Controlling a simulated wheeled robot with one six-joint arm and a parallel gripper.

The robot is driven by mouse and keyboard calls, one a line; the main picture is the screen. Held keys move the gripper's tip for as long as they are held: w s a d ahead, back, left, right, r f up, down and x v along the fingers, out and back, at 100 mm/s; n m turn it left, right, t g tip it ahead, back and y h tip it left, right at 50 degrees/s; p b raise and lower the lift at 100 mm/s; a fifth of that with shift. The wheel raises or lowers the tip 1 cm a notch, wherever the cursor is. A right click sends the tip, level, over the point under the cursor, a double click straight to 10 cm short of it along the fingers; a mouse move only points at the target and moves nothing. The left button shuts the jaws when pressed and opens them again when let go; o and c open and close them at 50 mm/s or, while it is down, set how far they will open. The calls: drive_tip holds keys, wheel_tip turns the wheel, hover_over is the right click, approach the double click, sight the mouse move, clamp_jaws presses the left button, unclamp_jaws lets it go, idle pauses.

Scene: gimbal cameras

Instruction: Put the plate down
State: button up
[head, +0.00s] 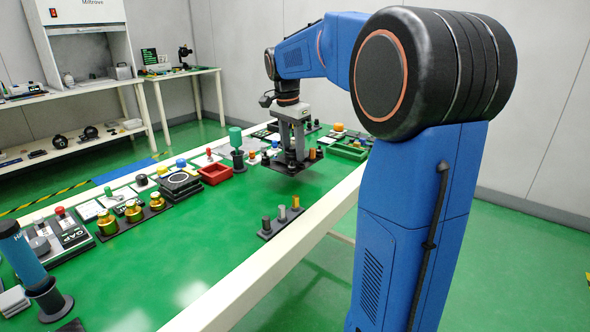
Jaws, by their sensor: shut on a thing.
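My gripper (292,147) is over the green table (190,245), right of its middle, pointing down. It is shut on a dark plate (287,168). The plate looks about level and seems to be just above the table top; the exact gap is hard to tell. Small dark and orange pegs stand on the plate. The gripper's fingertips are small and partly lost against the dark plate.
A dark strip with several pegs (267,236) stands near the table's front edge. A red tray (215,174) lies left of the held plate, and a green tray (348,152) lies to its right. Brass weights (133,211) stand farther left. Bare green table lies in front.

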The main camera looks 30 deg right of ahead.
sight(289, 151)
drive_tip(key=shift+f, duration=2.75)
drive_tip(key=shift+f, duration=0.3)
drive_tip(key=o, duration=1.2)
drive_tip(key=r, duration=0.4)
drive_tip(key=a+r, duration=0.1)
drive_tip(key=r, duration=0.7)
drive_tip(key=shift+s+a+r, duration=0.1)
drive_tip(key=shift+a+r, duration=0.15)
drive_tip(key=shift+r, duration=0.05)
